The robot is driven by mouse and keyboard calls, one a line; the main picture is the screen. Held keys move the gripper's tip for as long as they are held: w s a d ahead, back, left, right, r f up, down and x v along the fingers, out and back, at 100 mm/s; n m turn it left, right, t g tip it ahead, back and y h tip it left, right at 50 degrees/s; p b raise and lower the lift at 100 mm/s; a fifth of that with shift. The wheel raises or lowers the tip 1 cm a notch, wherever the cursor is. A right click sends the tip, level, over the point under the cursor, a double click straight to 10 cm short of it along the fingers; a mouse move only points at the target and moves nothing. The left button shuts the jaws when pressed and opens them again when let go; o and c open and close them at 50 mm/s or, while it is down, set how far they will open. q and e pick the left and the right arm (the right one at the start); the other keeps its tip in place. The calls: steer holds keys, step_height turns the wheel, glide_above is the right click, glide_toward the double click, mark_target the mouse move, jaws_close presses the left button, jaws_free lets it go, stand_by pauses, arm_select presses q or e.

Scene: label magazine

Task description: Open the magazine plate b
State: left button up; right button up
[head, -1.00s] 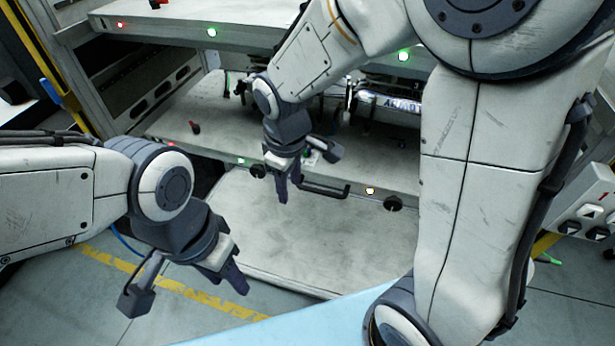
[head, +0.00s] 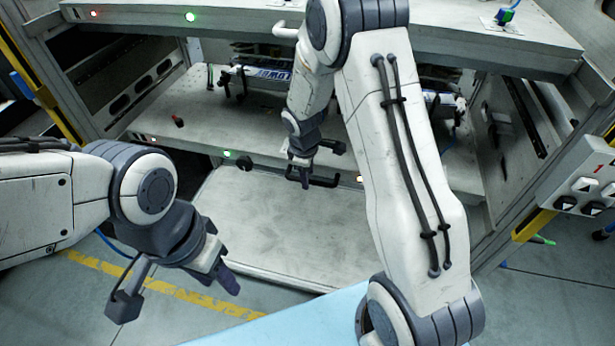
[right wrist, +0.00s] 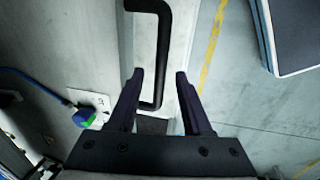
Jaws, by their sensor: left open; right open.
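A middle shelf plate (head: 215,122) of the rack carries a black bar handle (head: 324,181) on its front edge. I cannot read which plate is b. My right gripper (head: 303,180) is open at this handle. In the right wrist view the black handle (right wrist: 164,45) reaches down between the two spread fingers of my right gripper (right wrist: 158,74), with gaps on both sides. My left gripper (head: 224,276) is open and empty, low on the left, apart from the rack. My right arm hides part of the plate's front edge.
An upper shelf (head: 240,22) overhangs the middle plate. A lower pale panel (head: 265,225) lies below it. A blue-green connector (right wrist: 82,117) with a blue cable is left of the right fingers. A button box (head: 585,190) is at the right. Floor is free at the left.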

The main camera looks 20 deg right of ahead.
steer(key=shift+f, duration=0.45)
jaws_close()
stand_by(1.1)
